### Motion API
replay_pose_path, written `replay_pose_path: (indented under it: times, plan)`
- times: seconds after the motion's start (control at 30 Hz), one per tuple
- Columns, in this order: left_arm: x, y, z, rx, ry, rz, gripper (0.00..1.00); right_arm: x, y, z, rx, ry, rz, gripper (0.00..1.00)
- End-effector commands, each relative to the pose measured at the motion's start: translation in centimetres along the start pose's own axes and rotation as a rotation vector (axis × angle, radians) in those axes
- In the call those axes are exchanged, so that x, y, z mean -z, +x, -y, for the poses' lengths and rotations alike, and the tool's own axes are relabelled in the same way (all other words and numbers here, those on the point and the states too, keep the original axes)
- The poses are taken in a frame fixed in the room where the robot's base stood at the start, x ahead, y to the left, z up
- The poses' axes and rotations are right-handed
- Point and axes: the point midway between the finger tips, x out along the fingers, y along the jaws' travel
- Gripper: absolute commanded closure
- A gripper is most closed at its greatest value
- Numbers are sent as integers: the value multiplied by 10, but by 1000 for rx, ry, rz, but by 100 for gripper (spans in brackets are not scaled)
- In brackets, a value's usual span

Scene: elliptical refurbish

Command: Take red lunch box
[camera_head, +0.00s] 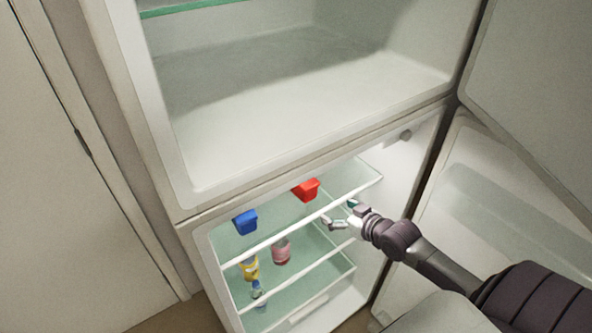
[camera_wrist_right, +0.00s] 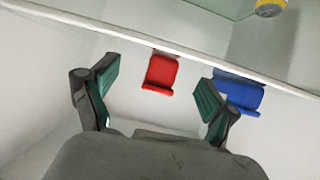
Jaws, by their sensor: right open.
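The fingers show in the right wrist view (camera_wrist_right: 157,90), spread wide. My left gripper is not in view.
A blue box (camera_head: 245,222) stands left on the same shelf; in the wrist view (camera_wrist_right: 240,95) it is beside a finger. A pink jar (camera_head: 281,251), a yellow container (camera_head: 249,268) and a small bottle (camera_head: 258,291) stand below. The upper compartment (camera_head: 300,100) is empty. Open doors stand at right.

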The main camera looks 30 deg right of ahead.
Motion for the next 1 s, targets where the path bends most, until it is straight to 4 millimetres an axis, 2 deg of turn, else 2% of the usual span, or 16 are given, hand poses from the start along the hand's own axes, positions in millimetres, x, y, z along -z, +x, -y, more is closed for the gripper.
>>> replay_pose_path:
  times: [0.03,0.1,0.2,0.5,0.83,1.0]
  plan:
    - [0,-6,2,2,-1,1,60,22,-6,5,20,-7,-25,14]
    - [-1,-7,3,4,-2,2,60,38,-9,10,35,-10,-47,14]
    - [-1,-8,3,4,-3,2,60,47,-2,12,43,-9,-60,14]
    - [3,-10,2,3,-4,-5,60,50,55,14,42,-8,-61,14]
    - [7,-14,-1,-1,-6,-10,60,54,84,16,42,-10,-59,14]
    - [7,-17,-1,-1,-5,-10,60,57,110,16,41,-11,-59,14]
